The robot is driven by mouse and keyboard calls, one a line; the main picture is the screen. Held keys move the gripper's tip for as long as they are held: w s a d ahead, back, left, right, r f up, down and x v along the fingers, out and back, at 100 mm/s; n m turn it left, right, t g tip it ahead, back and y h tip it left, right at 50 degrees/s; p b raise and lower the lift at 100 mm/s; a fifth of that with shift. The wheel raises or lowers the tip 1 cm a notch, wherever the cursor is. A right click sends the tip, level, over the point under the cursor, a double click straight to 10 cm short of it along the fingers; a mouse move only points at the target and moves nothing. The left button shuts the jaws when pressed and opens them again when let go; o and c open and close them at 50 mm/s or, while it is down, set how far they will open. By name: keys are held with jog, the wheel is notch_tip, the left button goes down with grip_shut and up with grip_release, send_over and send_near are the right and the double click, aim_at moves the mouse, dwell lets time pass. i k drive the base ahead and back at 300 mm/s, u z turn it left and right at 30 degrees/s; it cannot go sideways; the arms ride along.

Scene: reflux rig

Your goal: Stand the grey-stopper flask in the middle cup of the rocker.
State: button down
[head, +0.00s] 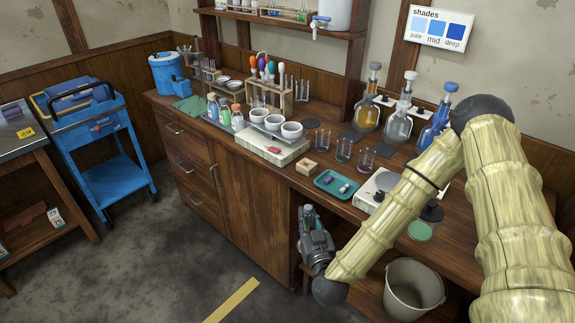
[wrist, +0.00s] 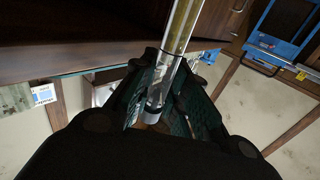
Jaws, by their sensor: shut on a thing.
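My gripper (head: 307,217) is low in front of the bench, below the worktop edge. In the wrist view my gripper (wrist: 165,78) is shut on a clear glass tube (wrist: 181,32) with a grey band near its lower end; I cannot tell whether it belongs to the grey-stopper flask. The white rocker (head: 262,148) stands on the bench with white cups in a row; the middle cup (head: 274,123) looks empty. At the back, an amber flask (head: 367,118) has a greyish stopper, a clear flask (head: 397,127) a pale one and a blue flask (head: 436,128) a blue one.
A teal tray (head: 327,186) with small items, a wooden block (head: 302,169) and small glass holders lie right of the rocker. Capped bottles (head: 237,121) and a tube rack (head: 277,93) crowd its left and back. A bucket (head: 412,290) stands below. Floor ahead is open.

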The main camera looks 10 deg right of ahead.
aim_at(275, 126)
jog(key=u, duration=0.05)
jog(key=k, duration=0.6)
jog(key=u, duration=0.55)
jog(key=i, duration=0.95)
jog(key=z, duration=0.6)
